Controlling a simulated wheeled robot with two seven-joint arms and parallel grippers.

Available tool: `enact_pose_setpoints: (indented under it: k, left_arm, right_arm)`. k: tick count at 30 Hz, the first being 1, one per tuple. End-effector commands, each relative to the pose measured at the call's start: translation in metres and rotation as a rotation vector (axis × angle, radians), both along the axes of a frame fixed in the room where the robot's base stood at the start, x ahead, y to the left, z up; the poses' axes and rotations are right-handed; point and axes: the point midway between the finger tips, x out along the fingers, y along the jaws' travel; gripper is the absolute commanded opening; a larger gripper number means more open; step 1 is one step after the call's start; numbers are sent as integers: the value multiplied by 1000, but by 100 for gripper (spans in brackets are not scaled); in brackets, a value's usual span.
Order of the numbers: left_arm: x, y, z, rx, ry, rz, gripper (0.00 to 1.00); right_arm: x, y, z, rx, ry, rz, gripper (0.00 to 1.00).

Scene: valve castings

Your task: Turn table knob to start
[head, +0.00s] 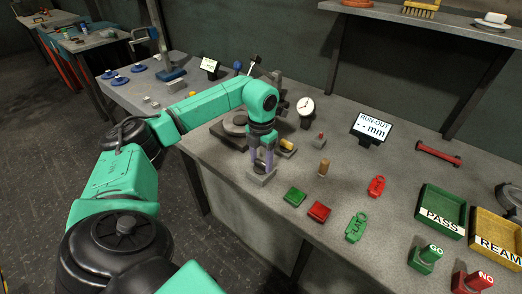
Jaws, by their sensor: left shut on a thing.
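My left gripper (260,165) points straight down near the front edge of the grey bench. It is shut on a small knob on top of a grey block (260,179). The knob itself is mostly hidden between the fingers. My right gripper is not in view.
A dial gauge (305,107) and a run-out display (371,129) stand behind. PASS (440,221) and REAM (497,238) trays are far right.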

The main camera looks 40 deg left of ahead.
Motion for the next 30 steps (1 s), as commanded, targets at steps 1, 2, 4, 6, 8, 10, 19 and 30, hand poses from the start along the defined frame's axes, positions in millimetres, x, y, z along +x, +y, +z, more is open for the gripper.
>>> enact_pose_setpoints:
  k: [1, 2, 4, 6, 8, 10, 19, 30]
  left_arm:
    - [2, 1, 3, 0, -7, 17, 4]
    - [2, 1, 2, 0, -7, 25, 4]
    - [2, 1, 2, 1, -7, 42, 4]
    - [2, 1, 2, 1, -7, 52, 4]
    - [2, 1, 2, 1, -7, 58, 4]
    - [2, 1, 2, 1, -8, 62, 5]
    - [2, 1, 2, 1, -8, 63, 5]
    - [1, 0, 1, 0, -3, 59, 90]
  right_arm:
    - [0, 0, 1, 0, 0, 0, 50]
    - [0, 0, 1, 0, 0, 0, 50]
    - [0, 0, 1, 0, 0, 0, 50]
    - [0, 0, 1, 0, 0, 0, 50]
    - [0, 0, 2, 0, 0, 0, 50]
    - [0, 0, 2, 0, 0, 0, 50]
    - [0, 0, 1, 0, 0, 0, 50]
    - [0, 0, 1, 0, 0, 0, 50]
